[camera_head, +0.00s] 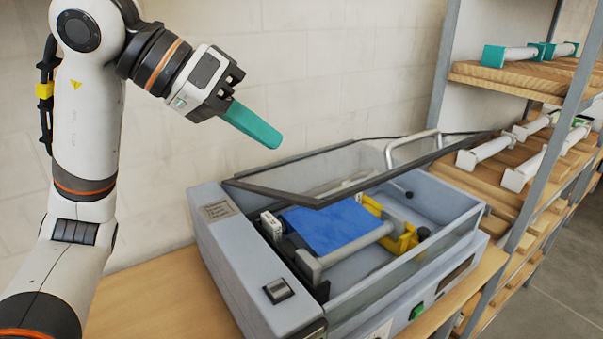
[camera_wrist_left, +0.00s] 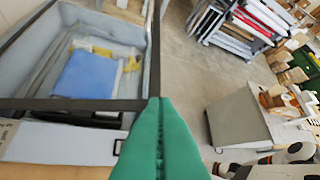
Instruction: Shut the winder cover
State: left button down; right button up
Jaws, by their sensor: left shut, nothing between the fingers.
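The winder cover (camera_head: 300,174) is a clear panel in a dark frame on the grey laminator (camera_head: 225,235). It stands partly raised, tilted over the open winder bay, with a silver handle (camera_head: 411,146) on it. Inside the bay are a blue sheet (camera_head: 332,225) on a roller and yellow holders (camera_head: 402,238). My left gripper (camera_head: 270,138), with green fingers, is shut and empty above the cover's left part in the head view. In the left wrist view the cover's dark frame (camera_wrist_left: 70,103) passes close by the fingertips; I cannot tell whether they touch. My right gripper is not in view.
The laminator sits on a wooden table (camera_head: 150,290) against a pale brick wall. A metal rack with wooden shelves (camera_head: 500,78) holding white and green rollers stands close on the right. The air above the cover is clear.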

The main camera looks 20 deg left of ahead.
aim_at(323, 202)
pick_arm(q)
jog(key=d+f+p, duration=0.1)
jog(key=f, duration=0.1)
jog(key=w+d+f+p, duration=0.1)
jog(key=d+f, duration=0.1)
jog(key=d+f+p, duration=0.1)
jog(key=f, duration=0.1)
jog(key=shift+w+d+f, duration=0.25)
jog(key=shift+w+f, duration=0.1)
jog(key=shift+s+f, duration=0.2)
jog(key=shift+f, duration=0.25)
jog(key=shift+d+f, duration=0.1)
jog(key=shift+f, duration=0.05)
